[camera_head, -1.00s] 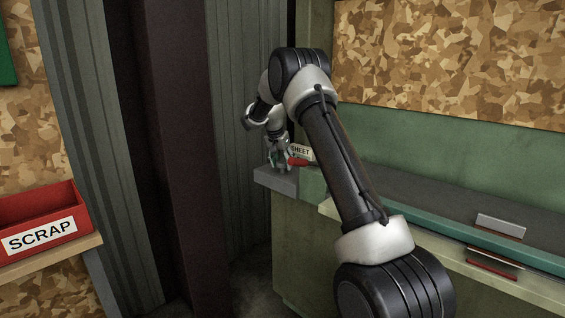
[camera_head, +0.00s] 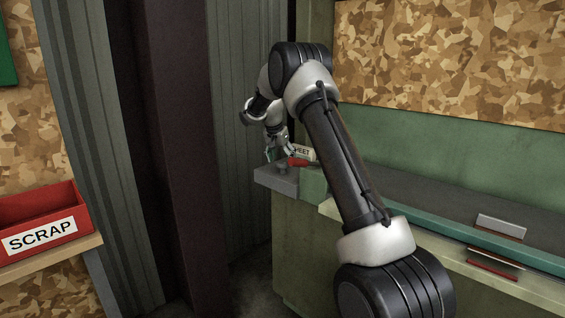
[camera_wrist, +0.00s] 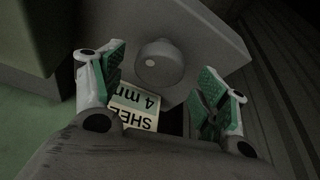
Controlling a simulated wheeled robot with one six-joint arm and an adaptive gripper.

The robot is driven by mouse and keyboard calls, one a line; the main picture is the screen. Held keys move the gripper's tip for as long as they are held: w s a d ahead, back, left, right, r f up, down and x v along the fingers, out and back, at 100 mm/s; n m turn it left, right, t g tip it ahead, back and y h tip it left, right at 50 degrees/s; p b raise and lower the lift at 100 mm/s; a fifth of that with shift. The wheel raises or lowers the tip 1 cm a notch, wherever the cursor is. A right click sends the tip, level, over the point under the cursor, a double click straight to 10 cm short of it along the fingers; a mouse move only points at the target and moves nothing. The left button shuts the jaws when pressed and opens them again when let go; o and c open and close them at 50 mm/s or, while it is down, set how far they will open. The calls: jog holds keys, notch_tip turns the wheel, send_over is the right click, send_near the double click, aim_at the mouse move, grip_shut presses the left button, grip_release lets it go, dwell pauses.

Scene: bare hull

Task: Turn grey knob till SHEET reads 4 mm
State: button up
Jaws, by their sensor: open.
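The grey knob (camera_wrist: 158,65) is a round knob with a pale spot, on a grey block (camera_head: 276,181) at the end of the green bench; the knob (camera_head: 282,168) is small in the head view. In the head view the sign (camera_head: 303,152) is partly hidden by my arm. My gripper (camera_wrist: 162,61) is open and empty. Its green-padded fingers are spread on either side of the knob, apart from it, and it is above the block in the head view (camera_head: 279,153).
A red part (camera_head: 298,162) lies close to the sign, beside my gripper. The bench top (camera_head: 440,197) extends right behind my arm, with a metal handle-like piece (camera_head: 500,226) on it. A red SCRAP bin (camera_head: 40,222) stands on a ledge at left.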

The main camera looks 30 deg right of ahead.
jog(key=v, duration=0.9)
jog(key=shift+r, duration=0.4)
jog(key=shift+s+a, duration=0.15)
jog(key=s+a+r+n+y, duration=0.1)
jog(key=s+a+r+n, duration=0.1)
jog(key=s+r, duration=0.35)
jog(key=s+a+r+n, duration=0.1)
jog(key=s+r, duration=0.1)
jog(key=s, duration=0.7)
jog(key=s+a+r+n+y, duration=0.1)
jog(key=s+a+r+n, duration=0.15)
jog(key=s, duration=0.55)
jog(key=s+a+f+n, duration=0.1)
jog(key=s+f, duration=0.1)
jog(key=s, duration=0.7)
jog(key=s+a+f+n+t+y, duration=0.1)
jog(key=s+f+n, duration=0.1)
jog(key=s, duration=0.7)
jog(key=s+a+f+n, duration=0.2)
jog(key=s, duration=0.7)
jog(key=shift+f+t+y, duration=0.3)
jog(key=shift+d+n, duration=0.15)
jog(key=shift+n, duration=0.1)
